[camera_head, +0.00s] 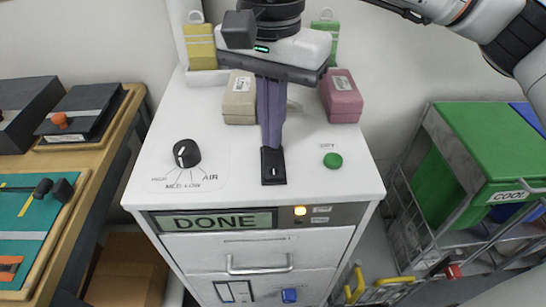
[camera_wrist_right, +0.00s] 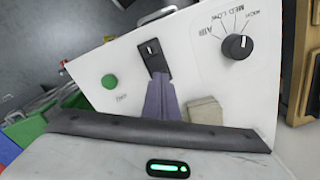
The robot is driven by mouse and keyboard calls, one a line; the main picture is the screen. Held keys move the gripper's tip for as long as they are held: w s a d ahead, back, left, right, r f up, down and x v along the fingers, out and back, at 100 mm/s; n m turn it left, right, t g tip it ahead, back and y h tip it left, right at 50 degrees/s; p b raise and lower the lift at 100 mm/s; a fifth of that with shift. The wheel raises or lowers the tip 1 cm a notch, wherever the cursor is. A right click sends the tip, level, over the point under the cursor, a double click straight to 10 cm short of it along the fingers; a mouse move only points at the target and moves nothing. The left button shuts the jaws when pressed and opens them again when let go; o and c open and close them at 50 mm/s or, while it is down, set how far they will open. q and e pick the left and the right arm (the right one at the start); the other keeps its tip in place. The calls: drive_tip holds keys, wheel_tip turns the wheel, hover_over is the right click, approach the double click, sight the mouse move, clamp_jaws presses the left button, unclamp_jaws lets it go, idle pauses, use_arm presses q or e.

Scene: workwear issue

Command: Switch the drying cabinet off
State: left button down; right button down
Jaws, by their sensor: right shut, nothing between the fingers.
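The white drying cabinet (camera_head: 225,180) stands in the middle, its front display (camera_head: 215,221) reading DONE. The tips also show close by the switch in the right wrist view (camera_wrist_right: 158,76). I cannot tell whether they touch it. My left gripper is not in view.
A black knob (camera_head: 187,153) with heat labels is left of the switch, and a green button (camera_head: 333,160) right of it. Beige (camera_head: 240,97) and pink (camera_head: 341,96) boxes stand behind. A wooden bench (camera_head: 95,165) is left, a wire trolley with a green bin (camera_head: 473,150) right.

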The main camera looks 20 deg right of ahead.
drive_tip(key=shift+f+b, duration=0.35)
drive_tip(key=shift+f, duration=0.15)
drive_tip(key=shift+r, duration=0.15)
wheel_tip(320, 180, up, 7)
drive_tip(key=p, duration=0.5)
idle(0.4)
